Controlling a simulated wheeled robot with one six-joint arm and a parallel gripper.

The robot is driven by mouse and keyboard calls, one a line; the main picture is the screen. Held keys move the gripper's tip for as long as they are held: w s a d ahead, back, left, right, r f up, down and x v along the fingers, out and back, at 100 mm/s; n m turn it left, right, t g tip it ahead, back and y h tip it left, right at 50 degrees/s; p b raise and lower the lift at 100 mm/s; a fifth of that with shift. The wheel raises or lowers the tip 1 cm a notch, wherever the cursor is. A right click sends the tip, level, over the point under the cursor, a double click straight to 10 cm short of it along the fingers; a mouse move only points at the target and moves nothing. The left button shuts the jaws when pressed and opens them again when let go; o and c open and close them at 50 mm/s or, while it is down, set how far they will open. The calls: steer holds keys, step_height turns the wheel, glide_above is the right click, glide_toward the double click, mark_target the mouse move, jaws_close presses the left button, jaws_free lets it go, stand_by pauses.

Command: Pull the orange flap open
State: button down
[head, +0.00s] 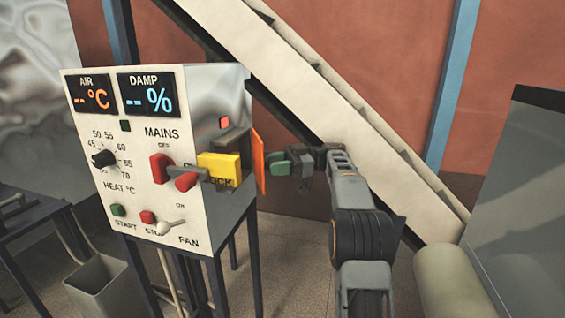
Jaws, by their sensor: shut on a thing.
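The orange flap (259,161) is at the right side of the white control cabinet (228,95). It shows as a narrow, nearly edge-on strip and stands out at an angle from the cabinet side. A green handle (278,162) is just right of the flap. My gripper (292,163) reaches in from the right and is shut on the green handle. The join between handle and flap is too small to make out. What lies behind the flap is hidden.
A grey bin (97,284) stands at lower left. A pale sloping beam (290,95) runs behind my arm. A cream cylinder (455,280) is at lower right.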

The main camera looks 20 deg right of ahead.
steer(key=shift+a, duration=0.1)
steer(key=c, duration=1)
jaws_free()
steer(key=shift+a, duration=0.15)
steer(key=shift+o, duration=1.3)
steer(key=shift+r, duration=0.1)
